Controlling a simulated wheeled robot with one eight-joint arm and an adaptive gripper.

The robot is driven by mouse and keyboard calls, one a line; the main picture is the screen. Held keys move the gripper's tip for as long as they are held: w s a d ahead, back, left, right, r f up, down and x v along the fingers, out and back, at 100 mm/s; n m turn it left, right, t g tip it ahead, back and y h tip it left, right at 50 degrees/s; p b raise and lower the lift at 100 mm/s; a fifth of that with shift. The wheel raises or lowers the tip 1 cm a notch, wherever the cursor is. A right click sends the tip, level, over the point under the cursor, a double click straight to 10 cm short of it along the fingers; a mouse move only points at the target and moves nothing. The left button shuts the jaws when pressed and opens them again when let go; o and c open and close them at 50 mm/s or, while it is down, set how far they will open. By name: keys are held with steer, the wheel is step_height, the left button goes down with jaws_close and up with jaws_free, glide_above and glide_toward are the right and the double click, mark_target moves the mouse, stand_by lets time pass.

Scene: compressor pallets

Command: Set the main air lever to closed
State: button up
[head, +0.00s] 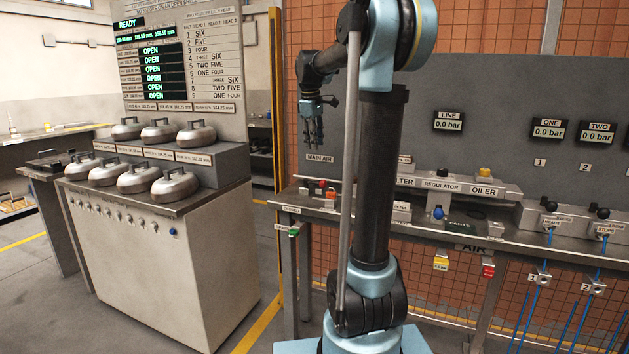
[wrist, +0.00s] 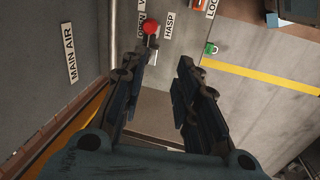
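The main air lever shows as a round red knob (wrist: 151,27) on a short pale stem in the wrist view, beside the OPEN label (wrist: 141,24). In the head view a small red knob (head: 322,184), which seems to be the same lever, stands on the bench below the MAIN AIR label (head: 320,158). My gripper (wrist: 163,60) is open and empty, with its two dark fingers apart. The red knob lies beyond the fingertips, nearer the left finger, and looks untouched. In the head view my gripper (head: 316,140) points down above the bench. A closed label is not readable.
The HASP label (wrist: 170,25) and a green padlock (wrist: 210,48) lie right of the lever. The bench (head: 510,237) carries the regulator (head: 441,186) and oiler (head: 485,190). A grey back panel (head: 480,125) rises behind. A cabinet with several metal stones (head: 175,185) stands left.

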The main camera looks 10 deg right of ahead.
steer(key=w, duration=0.3)
glide_toward(315, 183)
steer(key=shift+n, duration=0.3)
steer(key=f, duration=0.2)
steer(key=w+f, duration=0.1)
steer(key=f, duration=0.2)
steer(key=d+f, duration=0.1)
steer(key=f, duration=0.1)
steer(key=shift+w+f, duration=0.15)
steer(key=shift+w, duration=0.2)
steer(key=shift+c, duration=0.3)
jaws_close()
